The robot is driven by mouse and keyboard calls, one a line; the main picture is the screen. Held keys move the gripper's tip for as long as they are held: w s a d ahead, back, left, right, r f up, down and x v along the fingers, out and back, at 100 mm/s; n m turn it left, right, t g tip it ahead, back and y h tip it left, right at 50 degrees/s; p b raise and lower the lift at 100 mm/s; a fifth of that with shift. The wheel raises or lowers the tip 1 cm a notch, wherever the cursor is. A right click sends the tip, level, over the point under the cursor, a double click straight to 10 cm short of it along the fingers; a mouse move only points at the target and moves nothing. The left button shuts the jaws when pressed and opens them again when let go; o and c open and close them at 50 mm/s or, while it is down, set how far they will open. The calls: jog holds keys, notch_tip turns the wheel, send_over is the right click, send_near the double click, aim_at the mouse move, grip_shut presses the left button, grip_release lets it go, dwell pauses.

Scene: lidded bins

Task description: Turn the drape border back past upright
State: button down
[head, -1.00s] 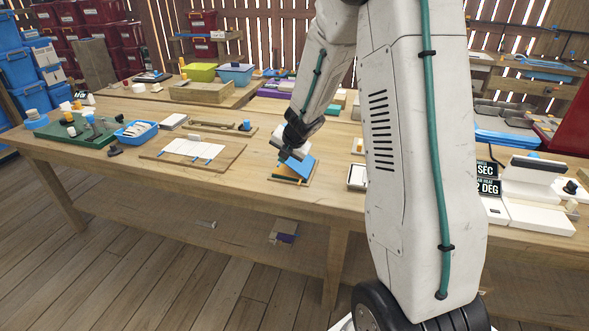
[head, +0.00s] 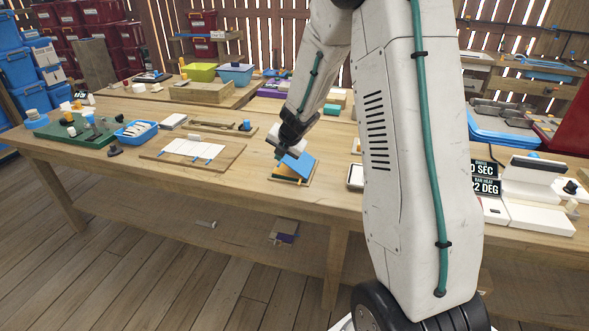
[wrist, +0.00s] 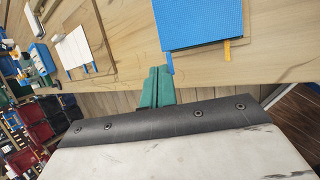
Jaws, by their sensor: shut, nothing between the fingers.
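The drape border appears to be the blue panel (head: 300,163), tilted up over a small wooden board (head: 314,174) on the table, with orange showing beneath it. In the wrist view the blue textured panel (wrist: 200,22) has a blue tab (wrist: 168,62) and an orange tab (wrist: 227,50) at its near edge. My gripper (head: 279,154) is at the panel's left edge in the head view. Its teal fingers (wrist: 157,80) are shut with nothing between them, tips close to the blue tab. I cannot tell whether they touch it. The panel's underside is mostly hidden.
To the left lies a wooden board with white sheets (head: 190,150) and blue tabs. Farther left are a blue tray (head: 136,131) and a green board (head: 80,130) with small items. A white-and-black device (head: 535,190) stands at the right. The table's front edge is close.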

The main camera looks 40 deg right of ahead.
jog(key=shift+f, duration=3.75)
jog(key=shift+r, duration=1.55)
jog(key=r, duration=0.1)
jog(key=s+a+r, duration=0.1)
jog(key=a+r, duration=0.1)
jog(key=r, duration=0.1)
jog(key=shift+s+a, duration=0.25)
jog(key=shift+s, duration=0.15)
